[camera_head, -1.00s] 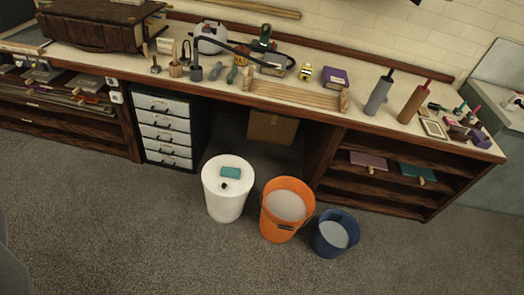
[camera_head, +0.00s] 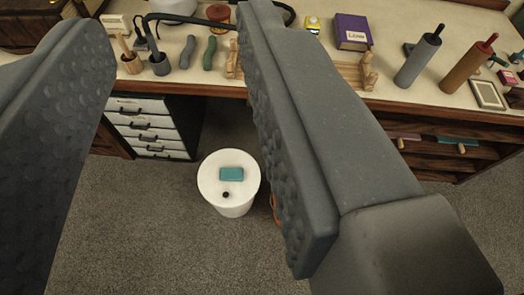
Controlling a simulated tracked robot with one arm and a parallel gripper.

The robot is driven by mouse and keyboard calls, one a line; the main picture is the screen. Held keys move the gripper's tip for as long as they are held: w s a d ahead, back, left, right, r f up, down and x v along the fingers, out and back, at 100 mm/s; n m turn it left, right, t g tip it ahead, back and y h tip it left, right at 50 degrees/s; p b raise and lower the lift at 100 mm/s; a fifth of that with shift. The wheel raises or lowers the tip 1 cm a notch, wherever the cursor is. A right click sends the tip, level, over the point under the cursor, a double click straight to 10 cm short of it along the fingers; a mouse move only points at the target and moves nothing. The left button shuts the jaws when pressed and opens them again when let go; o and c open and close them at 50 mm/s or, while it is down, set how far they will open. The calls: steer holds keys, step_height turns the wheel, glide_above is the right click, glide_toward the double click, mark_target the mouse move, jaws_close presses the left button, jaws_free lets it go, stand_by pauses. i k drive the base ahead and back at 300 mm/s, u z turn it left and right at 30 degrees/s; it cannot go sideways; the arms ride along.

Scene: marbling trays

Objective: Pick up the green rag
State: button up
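The green rag (camera_head: 231,174) looks like a small, flat, teal rectangle. It lies on the round top of a white bin (camera_head: 229,205) that stands on the floor in front of the workbench. A small dark knob or ball (camera_head: 226,195) sits just in front of the rag. My gripper (camera_head: 175,30) is open, with its two dark textured fingers wide apart and nothing between them. The rag shows in the gap between the fingers, nearer the right finger, and lies well beyond them, untouched.
The workbench (camera_head: 300,75) runs across the back, with tools, a purple box (camera_head: 352,31) and two rollers on it. White drawers (camera_head: 155,130) stand below it. A sliver of an orange bucket (camera_head: 275,208) shows beside my right finger. The carpet left of the bin is clear.

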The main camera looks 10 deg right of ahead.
mark_target(231, 175)
steer(key=z, duration=0.2)
steer(key=i, duration=0.95)
steer(key=z, duration=0.2)
